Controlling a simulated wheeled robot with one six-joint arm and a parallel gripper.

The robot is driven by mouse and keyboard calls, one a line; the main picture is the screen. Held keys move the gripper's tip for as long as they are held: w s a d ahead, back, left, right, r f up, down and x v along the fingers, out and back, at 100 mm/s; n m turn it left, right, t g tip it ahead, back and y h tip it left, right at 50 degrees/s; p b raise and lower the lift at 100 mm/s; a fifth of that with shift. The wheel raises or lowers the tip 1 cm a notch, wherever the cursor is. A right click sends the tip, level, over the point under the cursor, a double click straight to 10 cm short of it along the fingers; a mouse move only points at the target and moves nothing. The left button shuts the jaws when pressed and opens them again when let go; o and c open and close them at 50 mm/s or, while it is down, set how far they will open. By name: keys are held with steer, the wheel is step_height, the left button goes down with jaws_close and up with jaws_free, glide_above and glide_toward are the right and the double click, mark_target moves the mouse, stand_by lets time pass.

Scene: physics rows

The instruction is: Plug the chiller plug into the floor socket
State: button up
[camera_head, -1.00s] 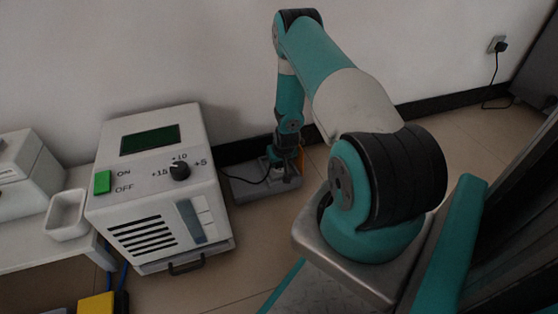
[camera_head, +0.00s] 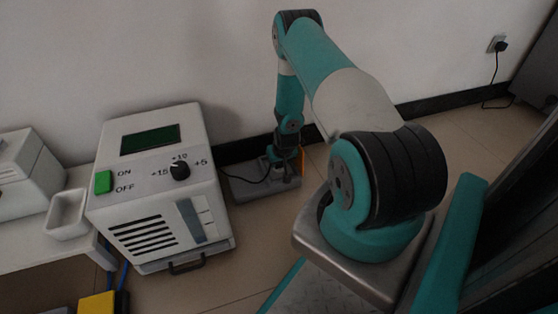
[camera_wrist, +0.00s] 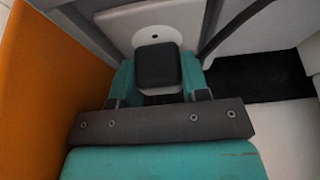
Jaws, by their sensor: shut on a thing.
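The chiller (camera_head: 158,190) stands at the left in the head view, with a dark screen, a green switch at ON and a black dial. The floor socket (camera_head: 262,190) is a grey plate on the floor right of the chiller. My gripper (camera_head: 279,172) is low over the socket plate, small and partly hidden there. In the wrist view my gripper (camera_wrist: 157,82) is shut on the black plug (camera_wrist: 157,70). Behind the plug is a pale plate (camera_wrist: 183,18) with a rounded white part. Whether the plug's pins are in the socket is hidden.
A black cord (camera_head: 254,179) runs over the socket plate. An orange panel (camera_wrist: 38,80) stands close on the left in the wrist view. A wall outlet (camera_head: 497,45) with another plug is at the far right. A white tray (camera_head: 68,214) sits on the left table.

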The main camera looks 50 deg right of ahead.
steer(key=shift+f+b, duration=0.3)
steer(key=shift+f, duration=0.15)
steer(key=o, duration=1)
steer(key=shift+c, duration=0.2)
steer(key=shift+r, duration=0.1)
steer(key=p+v, duration=1)
steer(key=v, duration=0.7)
steer(key=shift+r, duration=0.15)
